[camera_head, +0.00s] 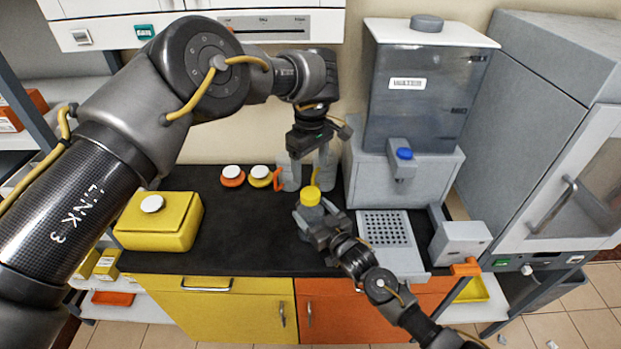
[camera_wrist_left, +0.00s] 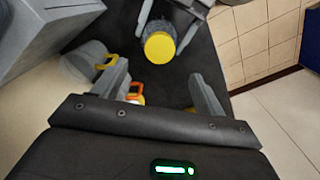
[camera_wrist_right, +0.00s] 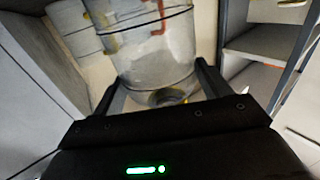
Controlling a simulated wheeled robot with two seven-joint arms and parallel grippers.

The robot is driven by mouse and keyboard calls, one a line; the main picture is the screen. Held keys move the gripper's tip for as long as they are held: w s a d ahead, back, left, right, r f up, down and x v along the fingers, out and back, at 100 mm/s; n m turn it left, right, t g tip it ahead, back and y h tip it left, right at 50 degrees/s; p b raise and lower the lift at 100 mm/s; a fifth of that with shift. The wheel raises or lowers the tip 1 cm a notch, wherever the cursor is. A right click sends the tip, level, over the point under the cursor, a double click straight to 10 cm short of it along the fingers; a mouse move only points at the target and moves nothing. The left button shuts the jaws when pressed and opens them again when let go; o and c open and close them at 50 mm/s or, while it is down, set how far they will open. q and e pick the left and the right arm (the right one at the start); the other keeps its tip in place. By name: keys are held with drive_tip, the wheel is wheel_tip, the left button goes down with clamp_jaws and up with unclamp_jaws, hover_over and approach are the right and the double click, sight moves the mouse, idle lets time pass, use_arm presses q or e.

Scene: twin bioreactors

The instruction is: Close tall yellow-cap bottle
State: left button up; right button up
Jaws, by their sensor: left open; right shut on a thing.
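The tall yellow-cap bottle (camera_head: 307,211) stands on the black worktop. Its yellow cap (camera_head: 311,195) sits at the bottle's top and also shows in the left wrist view (camera_wrist_left: 160,47); whether it is seated tight I cannot tell. My right gripper (camera_head: 318,224) is shut on the bottle's body, whose clear wall fills the right wrist view (camera_wrist_right: 158,55). My left gripper (camera_head: 309,178) points down above and slightly behind the cap. Its fingers (camera_wrist_left: 158,90) are apart with nothing between them, and the cap lies beyond their tips.
Orange (camera_head: 232,180) and yellow (camera_head: 260,180) round items with white tops stand at the back. A yellow box (camera_head: 158,228) is at left. A dispenser with a blue knob (camera_head: 404,153), a perforated tray (camera_head: 388,258) and a grey device (camera_head: 458,240) stand at right. The worktop's middle left is clear.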

use_arm(q)
drive_tip(key=shift+r, duration=1.2)
use_arm(e)
drive_tip(key=o, duration=1.9)
drive_tip(key=shift+o, duration=0.2)
use_arm(q)
drive_tip(key=shift+f, duration=0.1)
use_arm(e)
drive_tip(key=shift+s+d, duration=0.1)
drive_tip(key=shift+s+d+f, duration=0.1)
drive_tip(key=shift+s+d, duration=0.05)
drive_tip(key=shift+s, duration=0.1)
use_arm(q)
drive_tip(key=shift+f+b, duration=1.25)
drive_tip(key=shift+b, duration=0.05)
use_arm(e)
drive_tip(key=v, duration=1)
